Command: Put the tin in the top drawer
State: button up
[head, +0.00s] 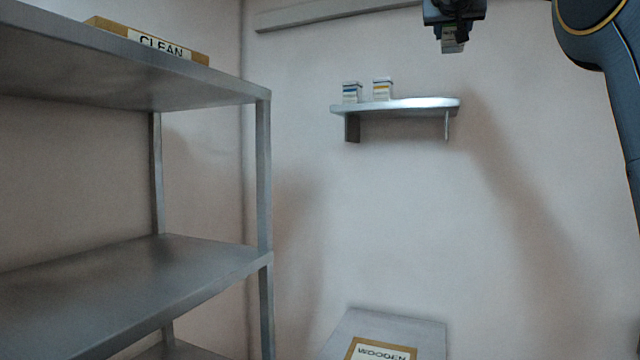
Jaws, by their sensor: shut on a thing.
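My gripper (453,22) is at the top of the head view, up and to the right of the small wall shelf. It is shut on a small tin (453,41), greenish with a pale lower part, which sticks out below the fingers. The tin hangs in the air, apart from the shelf. Its upper part is hidden by the gripper. No drawer can be seen in this view.
A wall shelf (410,106) carries two small white boxes with coloured bands, one blue (351,92) and one yellow (383,89). A metal rack (262,180) with a "CLEAN" sign (160,44) fills the left. A grey surface (405,324) with a "WOODEN" label stands below.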

jog(key=w+d+f+m+g+h+b, duration=0.1)
jog(key=w+f+m+g+h, duration=0.1)
jog(key=f, duration=1.3)
jog(key=w+d+f+m+g+h+b, duration=0.1)
jog(key=w+f+m+h, duration=0.15)
jog(key=f, duration=1.25)
jog(key=w+d+f+m+g+h+b, duration=0.1)
jog(key=w+d+f+g+h+b, duration=0.15)
jog(key=f, duration=1.25)
jog(key=s+a+f+m+g+h+b, duration=0.1)
jog(key=s+f, duration=0.2)
jog(key=f, duration=0.8)
jog(key=s+a+f+m+g+h+b, duration=0.1)
jog(key=s+f, duration=0.2)
jog(key=f, duration=0.8)
jog(key=s+a+f+n+t+y+b, duration=0.1)
jog(key=s+a+f+n+t+y, duration=0.1)
jog(key=f, duration=0.6)
jog(key=s+a+f+n+t+y+b, duration=0.2)
jog(key=s+a+f+n+t+y, duration=0.1)
jog(key=s+a+f+y, duration=0.2)
jog(key=s+a+f+n+t+y+b, duration=0.1)
jog(key=s+a+f+n+t+y, duration=0.2)
jog(key=s+a+f, duration=0.3)
jog(key=a+f, duration=0.3)
jog(key=f, duration=0.2)
jog(key=shift+s+a+f+n+y+b, duration=0.3)
jog(key=shift+a+n+y, duration=0.05)
jog(key=shift+a+y, duration=0.05)
